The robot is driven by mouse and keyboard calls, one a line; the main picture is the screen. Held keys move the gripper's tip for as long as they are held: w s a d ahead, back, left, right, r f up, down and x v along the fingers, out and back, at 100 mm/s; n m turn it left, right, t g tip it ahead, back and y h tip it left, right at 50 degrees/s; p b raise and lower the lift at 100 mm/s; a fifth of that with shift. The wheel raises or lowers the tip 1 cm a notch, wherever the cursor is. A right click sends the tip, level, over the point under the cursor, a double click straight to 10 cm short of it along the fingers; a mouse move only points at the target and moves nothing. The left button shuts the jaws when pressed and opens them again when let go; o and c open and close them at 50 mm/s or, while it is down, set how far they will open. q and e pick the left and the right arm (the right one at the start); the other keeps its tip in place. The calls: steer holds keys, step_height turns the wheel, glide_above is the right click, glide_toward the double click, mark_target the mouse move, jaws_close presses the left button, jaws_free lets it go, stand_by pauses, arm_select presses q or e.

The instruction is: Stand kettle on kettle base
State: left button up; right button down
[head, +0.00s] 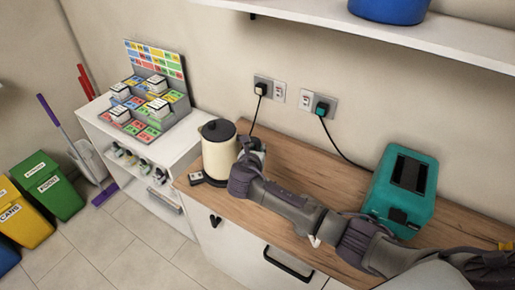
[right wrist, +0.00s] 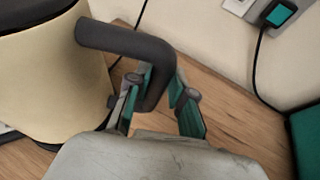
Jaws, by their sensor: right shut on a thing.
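The cream kettle (head: 219,158) with a black lid stands upright at the left end of the wooden counter. It also shows in the right wrist view (right wrist: 45,85), cut off by the left edge. My right gripper (head: 250,160) is shut on the kettle's dark handle, which passes between the two fingers (right wrist: 158,100) in the right wrist view. My left gripper is not in view.
A teal toaster (head: 383,200) stands on the counter (head: 290,170) to the right, close behind my right arm. Two wall sockets (head: 270,90) with plugs and cords are behind. A white shelf unit (head: 170,150) with a coloured rack (head: 175,105) adjoins the left end.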

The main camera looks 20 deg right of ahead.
steer(key=shift+f+b, duration=0.35)
steer(key=shift+f, duration=0.1)
stand_by(0.5)
steer(key=c, duration=1.3)
jaws_free()
steer(key=p+v, duration=0.8)
steer(key=v, duration=0.3)
steer(key=shift+p, duration=0.4)
steer(key=shift+f, duration=0.15)
